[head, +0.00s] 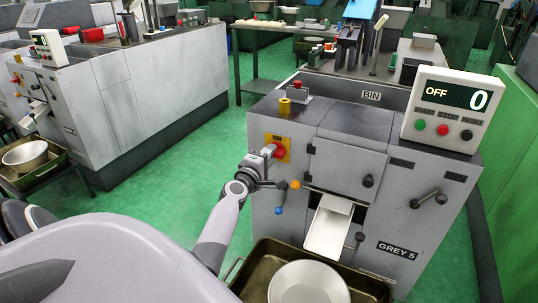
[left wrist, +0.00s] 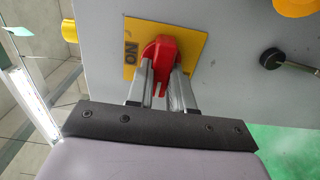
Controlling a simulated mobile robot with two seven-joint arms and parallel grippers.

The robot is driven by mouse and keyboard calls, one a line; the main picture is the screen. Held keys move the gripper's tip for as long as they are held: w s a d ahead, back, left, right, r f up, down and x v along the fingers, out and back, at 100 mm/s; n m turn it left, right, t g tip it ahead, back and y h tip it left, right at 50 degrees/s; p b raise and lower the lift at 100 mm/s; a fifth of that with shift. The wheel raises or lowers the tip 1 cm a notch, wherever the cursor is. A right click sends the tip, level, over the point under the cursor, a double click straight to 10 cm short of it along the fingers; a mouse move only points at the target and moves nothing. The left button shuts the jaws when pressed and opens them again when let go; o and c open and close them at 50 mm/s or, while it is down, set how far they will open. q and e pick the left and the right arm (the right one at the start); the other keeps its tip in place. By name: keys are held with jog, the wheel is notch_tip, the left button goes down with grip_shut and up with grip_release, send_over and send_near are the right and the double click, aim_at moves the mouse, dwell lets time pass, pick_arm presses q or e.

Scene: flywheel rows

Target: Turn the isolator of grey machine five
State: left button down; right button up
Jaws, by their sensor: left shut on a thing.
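The grey machine labelled GREY 5 (head: 398,250) stands at the centre right. Its isolator is a red knob (head: 278,150) on a yellow plate (head: 271,144) at the upper left of its front. In the left wrist view the red knob (left wrist: 159,62) sits on the yellow plate (left wrist: 196,50), which bears the letters ON beside it. My left gripper (head: 263,158) reaches the knob from the front. Its two fingers (left wrist: 160,90) are shut on the knob, one on each side. My right gripper is not in view.
The display box (head: 452,107) on top reads OFF and 0. A metal bowl (head: 309,285) sits in a tray (head: 262,258) below the chute (head: 328,228).

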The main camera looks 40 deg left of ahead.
pick_arm(q)
jog(key=shift+w+r, duration=0.1)
jog(key=shift+r, duration=0.2)
jog(key=c, duration=1)
grip_release()
jog(key=shift+f, duration=0.2)
jog(key=p+v, duration=0.1)
jog(key=v, duration=0.6)
